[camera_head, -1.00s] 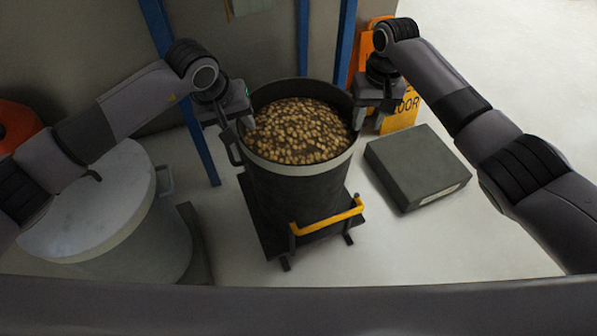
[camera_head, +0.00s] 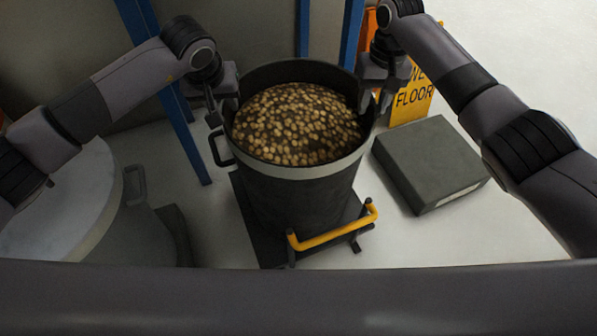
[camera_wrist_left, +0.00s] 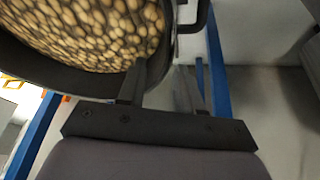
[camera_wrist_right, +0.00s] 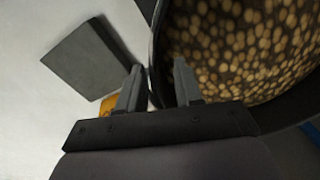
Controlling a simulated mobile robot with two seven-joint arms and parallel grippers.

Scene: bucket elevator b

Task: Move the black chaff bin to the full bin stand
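The black chaff bin (camera_head: 300,198) is a round upright drum with a pale band below its rim, filled with tan lumps. It stands on a low dark base with a yellow bar (camera_head: 332,228) in front. My left gripper (camera_head: 224,103) is at the bin's left rim, one finger over the inside and one outside, above a side handle (camera_head: 219,150). The left wrist view shows its fingers apart. My right gripper (camera_head: 375,102) is at the right rim; the right wrist view shows its fingers apart, one each side of the wall. I cannot tell which thing is the full bin stand.
A flat dark grey block (camera_head: 430,160) lies on the floor to the right. A yellow wet-floor sign (camera_head: 412,98) stands behind it. A pale-topped grey drum (camera_head: 60,205) stands at left. Blue posts (camera_head: 190,140) rise behind the bin.

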